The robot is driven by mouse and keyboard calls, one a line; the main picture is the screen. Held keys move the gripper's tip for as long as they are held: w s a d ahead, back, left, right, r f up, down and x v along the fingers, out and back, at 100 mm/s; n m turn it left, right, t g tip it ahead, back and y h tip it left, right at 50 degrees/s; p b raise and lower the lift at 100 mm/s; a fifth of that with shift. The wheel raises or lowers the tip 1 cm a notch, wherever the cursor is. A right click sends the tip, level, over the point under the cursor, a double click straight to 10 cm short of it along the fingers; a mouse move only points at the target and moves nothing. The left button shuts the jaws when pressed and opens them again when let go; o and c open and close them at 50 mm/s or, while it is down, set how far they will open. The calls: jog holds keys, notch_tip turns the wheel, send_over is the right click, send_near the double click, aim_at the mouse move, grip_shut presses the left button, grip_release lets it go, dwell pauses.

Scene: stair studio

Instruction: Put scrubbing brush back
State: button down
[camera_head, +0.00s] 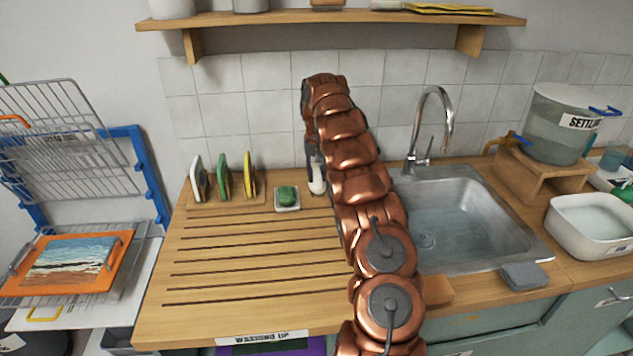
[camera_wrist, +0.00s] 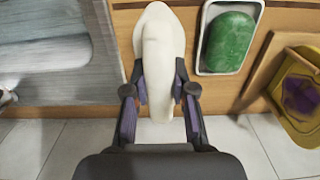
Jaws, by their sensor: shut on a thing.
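My gripper (camera_wrist: 160,88) is shut on a cream-white, elongated, rounded thing, seemingly the scrubbing brush (camera_wrist: 162,45). No bristles show in the wrist view. In the head view, the lower part of the brush (camera_head: 317,180) hangs below my gripper (camera_head: 314,153), just right of the soap dish and close to the counter. I cannot tell whether it touches the wood. My arm hides part of the gripper and the counter behind it.
A green soap in a white dish (camera_head: 287,208) sits beside the brush. A rack with white, green and yellow boards (camera_head: 222,180) stands left of it. The sink (camera_head: 462,215) and tap (camera_head: 428,125) are right of my arm.

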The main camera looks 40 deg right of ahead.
aim_at(316, 170)
jog(key=shift+s+f+p, duration=0.1)
jog(key=shift+f+p, duration=0.65)
jog(key=shift+f, duration=1)
jog(key=shift+f, duration=0.15)
jog(key=c, duration=1)
grip_release()
jog(key=shift+o, duration=0.2)
jog(key=shift+r+b, duration=1)
jog(key=shift+r, duration=2.65)
jog(key=shift+r+p, duration=1.55)
jog(key=shift+r, duration=1)
